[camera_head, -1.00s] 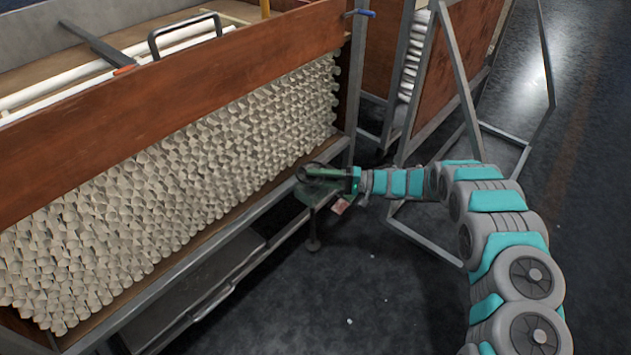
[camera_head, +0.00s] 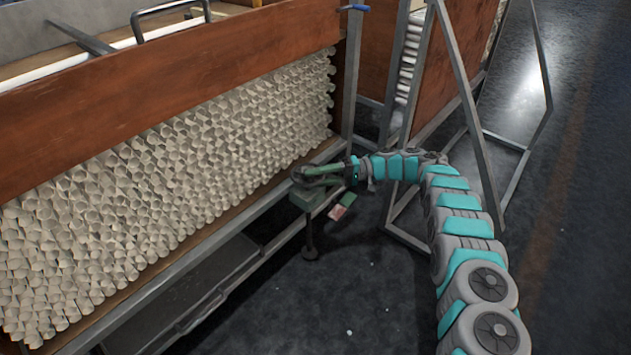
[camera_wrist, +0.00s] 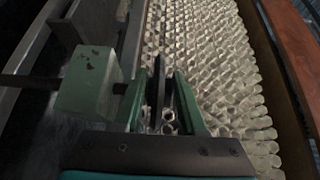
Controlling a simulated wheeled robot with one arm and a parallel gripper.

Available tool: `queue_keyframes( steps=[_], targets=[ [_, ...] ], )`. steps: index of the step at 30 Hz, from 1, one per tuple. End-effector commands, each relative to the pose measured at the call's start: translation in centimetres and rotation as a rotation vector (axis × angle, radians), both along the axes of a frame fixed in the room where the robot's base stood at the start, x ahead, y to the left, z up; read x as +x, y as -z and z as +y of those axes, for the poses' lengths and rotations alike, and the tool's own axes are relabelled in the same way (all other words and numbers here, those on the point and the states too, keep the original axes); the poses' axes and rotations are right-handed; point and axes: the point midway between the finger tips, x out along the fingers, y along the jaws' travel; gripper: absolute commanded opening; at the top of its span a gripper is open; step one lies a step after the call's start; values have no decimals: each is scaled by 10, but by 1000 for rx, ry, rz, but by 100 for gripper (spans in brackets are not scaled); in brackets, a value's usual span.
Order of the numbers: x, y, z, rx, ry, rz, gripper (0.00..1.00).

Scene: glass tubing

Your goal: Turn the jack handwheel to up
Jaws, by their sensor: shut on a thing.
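The jack's dark handwheel (camera_head: 303,175) sits on top of the green jack housing (camera_head: 307,198), at the corner of the tube rack. A leg with a foot (camera_head: 310,245) hangs below the housing. My gripper (camera_head: 325,170) reaches in from the right at the wheel. In the wrist view, my gripper's two green fingers (camera_wrist: 162,92) are shut on the dark wheel rim (camera_wrist: 160,80), seen edge-on between them. The green housing (camera_wrist: 88,85) is just left of the fingers. Most of the wheel is hidden by the fingers, so its turn position cannot be told.
The rack of stacked glass tubes (camera_head: 180,170) fills the left side, with a metal frame rail (camera_head: 200,255) below. A second rack's slanted metal post (camera_head: 465,110) stands close behind my arm. The dark floor in front is clear.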

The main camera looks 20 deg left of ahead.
Motion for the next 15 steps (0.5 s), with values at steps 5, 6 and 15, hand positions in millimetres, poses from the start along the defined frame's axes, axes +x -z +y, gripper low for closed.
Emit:
queue_keyframes(
  steps=[5, 6, 15],
  targets=[
    [3, -1, 1, 3, -9, -6, 0],
    [4, -2, 1, 2, -11, -7, 0],
    [4, -3, 2, 4, -14, -7, 0]
  ],
)
